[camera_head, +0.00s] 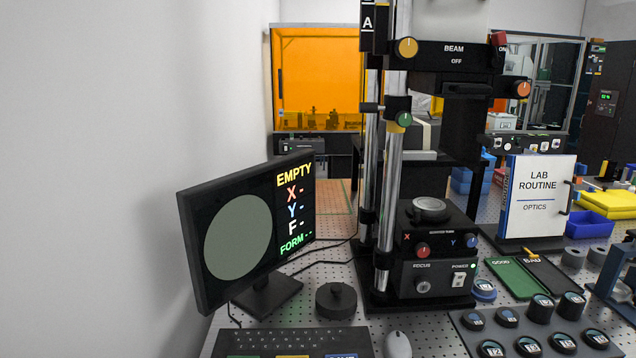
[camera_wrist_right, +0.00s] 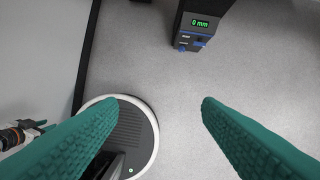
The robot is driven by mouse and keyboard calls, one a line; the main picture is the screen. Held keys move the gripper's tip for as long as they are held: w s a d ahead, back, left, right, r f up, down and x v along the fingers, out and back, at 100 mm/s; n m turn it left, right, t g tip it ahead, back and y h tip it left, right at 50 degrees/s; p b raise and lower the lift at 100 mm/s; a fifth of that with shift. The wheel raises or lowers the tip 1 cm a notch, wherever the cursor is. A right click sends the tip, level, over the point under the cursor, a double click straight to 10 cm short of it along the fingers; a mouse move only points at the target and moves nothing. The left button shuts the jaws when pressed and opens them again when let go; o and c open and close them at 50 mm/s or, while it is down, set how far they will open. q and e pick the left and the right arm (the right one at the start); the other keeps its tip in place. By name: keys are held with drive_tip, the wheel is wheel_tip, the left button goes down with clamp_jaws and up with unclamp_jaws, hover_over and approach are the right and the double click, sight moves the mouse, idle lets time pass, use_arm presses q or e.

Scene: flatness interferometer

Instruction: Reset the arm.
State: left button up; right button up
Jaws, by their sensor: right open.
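My right gripper (camera_wrist_right: 158,102) shows in the right wrist view as two green ridged fingers, wide apart. Nothing is between them; grey floor shows below.
A mouse (camera_head: 398,345), a keyboard (camera_head: 290,343) and a black round knobbed piece (camera_head: 336,300) lie in front. A tray of round pieces (camera_head: 470,335), a green GOOD mat (camera_head: 515,278) and a LAB ROUTINE board (camera_head: 539,197) are right. A 0 mm display device (camera_wrist_right: 199,24) is over grey floor.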

wheel_tip(320, 180, down, 26)
drive_tip(key=s+f+g, duration=0.1)
drive_tip(key=s, duration=0.1)
drive_tip(key=s+d+f+g, duration=0.1)
drive_tip(key=s+d+f, duration=0.2)
drive_tip(key=s+f, duration=1)
drive_tip(key=s, duration=0.2)
drive_tip(key=shift+s+f, duration=0.35)
drive_tip(key=shift+s, duration=0.05)
